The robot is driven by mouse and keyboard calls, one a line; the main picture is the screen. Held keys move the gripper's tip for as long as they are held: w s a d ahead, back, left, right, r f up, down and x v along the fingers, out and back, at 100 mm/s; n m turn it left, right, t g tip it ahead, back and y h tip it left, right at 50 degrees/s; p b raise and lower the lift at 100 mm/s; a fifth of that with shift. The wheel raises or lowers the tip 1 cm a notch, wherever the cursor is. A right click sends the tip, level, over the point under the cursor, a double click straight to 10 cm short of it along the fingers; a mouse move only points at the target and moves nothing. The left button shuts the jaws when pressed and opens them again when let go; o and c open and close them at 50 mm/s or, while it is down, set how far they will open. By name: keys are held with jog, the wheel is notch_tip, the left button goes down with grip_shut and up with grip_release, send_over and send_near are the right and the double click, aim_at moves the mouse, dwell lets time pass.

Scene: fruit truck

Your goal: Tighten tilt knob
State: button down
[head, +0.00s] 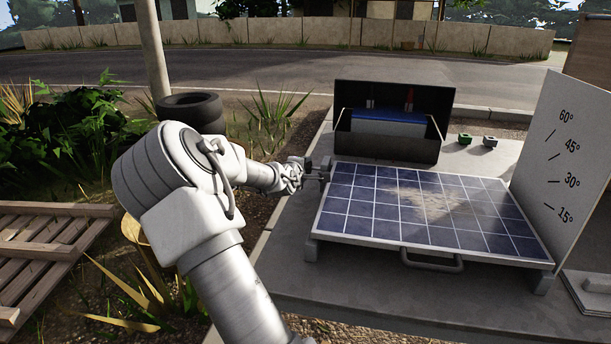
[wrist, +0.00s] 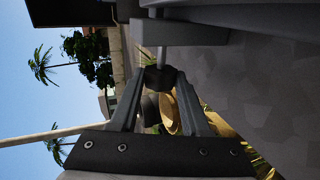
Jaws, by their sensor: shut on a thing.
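The solar panel (head: 380,221) lies nearly flat on its mount on the concrete slab, with a dirty patch at its middle. My gripper (head: 316,174) is at the panel's far left corner. In the wrist view, my gripper (wrist: 161,82) has its two fingers closed on the dark, faceted tilt knob (wrist: 161,76). A short grey shaft (wrist: 163,57) runs from the knob to a grey block (wrist: 178,32). In the head view the knob is too small and covered to make out clearly.
An open dark box (head: 387,152) with a blue-topped battery (head: 386,129) stands behind the panel. A white angle board (head: 562,165) marked 15° to 60° stands at right. A green clip (head: 465,139) and a grey clip (head: 490,142) lie on the slab. Tyres (head: 192,107) are at left.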

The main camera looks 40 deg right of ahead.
jog(key=shift+h+b, duration=0.3)
jog(key=shift+h, duration=0.1)
jog(key=shift+c, duration=1.9)
grip_release()
jog(key=shift+t, duration=0.3)
jog(key=p+v, duration=0.5)
jog(key=v, duration=1.2)
jog(key=shift+p, duration=0.4)
jog(key=shift+s+a+r, duration=0.1)
jog(key=shift+a, duration=0.05)
